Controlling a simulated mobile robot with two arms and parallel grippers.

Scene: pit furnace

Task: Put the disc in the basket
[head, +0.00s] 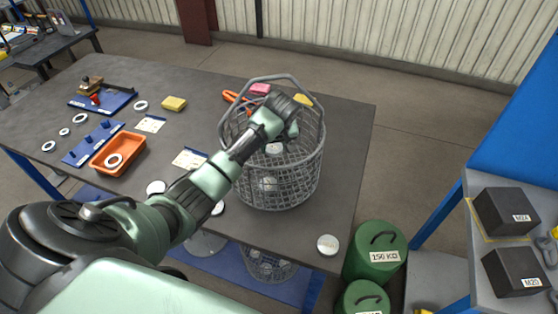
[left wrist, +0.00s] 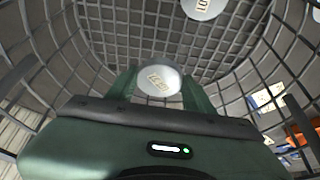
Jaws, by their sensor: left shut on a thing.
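The wire basket (head: 284,190) stands on the dark table, with its handle up. My left gripper (head: 280,140) reaches down inside the basket's upper part. It is shut on a pale, labelled disc (head: 274,149), which shows between the two fingers in the left wrist view (left wrist: 160,79). The held disc is above the basket floor. Another pale disc (head: 268,184) lies low in the basket, and a disc also shows at the top of the left wrist view (left wrist: 203,7). My right gripper is not in view.
Loose discs lie on the table, one at its front right corner (head: 327,244) and others beside my arm (head: 156,187). An orange tray (head: 119,155) is at the left. Green weights (head: 376,252) stand beyond the table's right edge. A second basket (head: 266,264) is below.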

